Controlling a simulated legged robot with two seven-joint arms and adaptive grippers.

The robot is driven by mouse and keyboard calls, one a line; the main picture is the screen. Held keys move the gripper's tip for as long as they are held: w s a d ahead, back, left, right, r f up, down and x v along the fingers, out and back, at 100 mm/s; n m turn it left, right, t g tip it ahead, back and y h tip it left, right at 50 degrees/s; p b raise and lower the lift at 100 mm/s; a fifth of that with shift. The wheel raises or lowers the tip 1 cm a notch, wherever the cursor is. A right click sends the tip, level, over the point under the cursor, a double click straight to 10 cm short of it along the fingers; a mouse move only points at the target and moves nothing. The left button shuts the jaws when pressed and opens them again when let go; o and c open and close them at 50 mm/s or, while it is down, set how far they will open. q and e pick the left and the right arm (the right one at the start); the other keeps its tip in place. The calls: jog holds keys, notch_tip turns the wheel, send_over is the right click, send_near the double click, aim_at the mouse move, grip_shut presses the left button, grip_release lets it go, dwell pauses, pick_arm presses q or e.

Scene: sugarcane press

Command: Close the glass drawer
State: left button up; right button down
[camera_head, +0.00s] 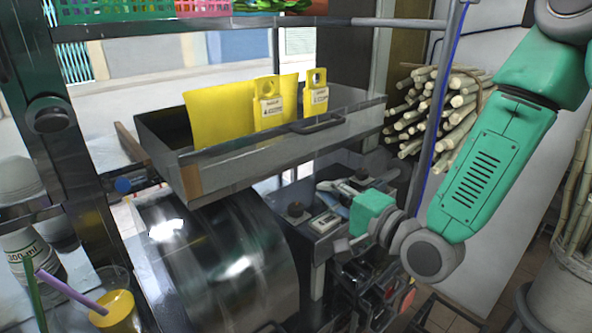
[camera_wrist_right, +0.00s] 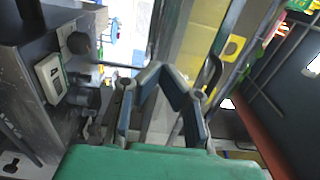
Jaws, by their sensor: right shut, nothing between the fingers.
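The drawer (camera_head: 225,160) is an open-topped, dark metal and glass tray sticking out from the machine's frame in the head view. It holds a yellow panel (camera_head: 215,112) and yellow tags. A dark handle (camera_head: 318,124) sits on its front right side; what looks like this handle also shows in the right wrist view (camera_wrist_right: 213,74). My right gripper (camera_head: 328,188) is below and slightly right of the handle, apart from it, over the machine's control box. Its fingers (camera_wrist_right: 160,72) are shut and empty. My left gripper is not in view.
A shiny metal drum (camera_head: 225,260) stands below the drawer. The control box (camera_head: 318,222) with a dark knob is close under my right gripper. A blue-edged upright post (camera_head: 437,110) and stacked cane (camera_head: 440,110) are at the right. Cups (camera_head: 122,308) stand at lower left.

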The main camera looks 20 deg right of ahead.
jog(key=p+x, duration=0.1)
jog(key=x, duration=0.7)
jog(key=shift+w+a+p, duration=0.25)
jog(key=shift+w+p, duration=0.05)
jog(key=b+x, duration=0.4)
jog(key=x, duration=1)
jog(key=shift+a+f, duration=0.1)
jog(key=shift+a, duration=0.15)
jog(key=shift+w, duration=0.15)
jog(key=shift+r, duration=0.2)
jog(key=shift+f, duration=0.15)
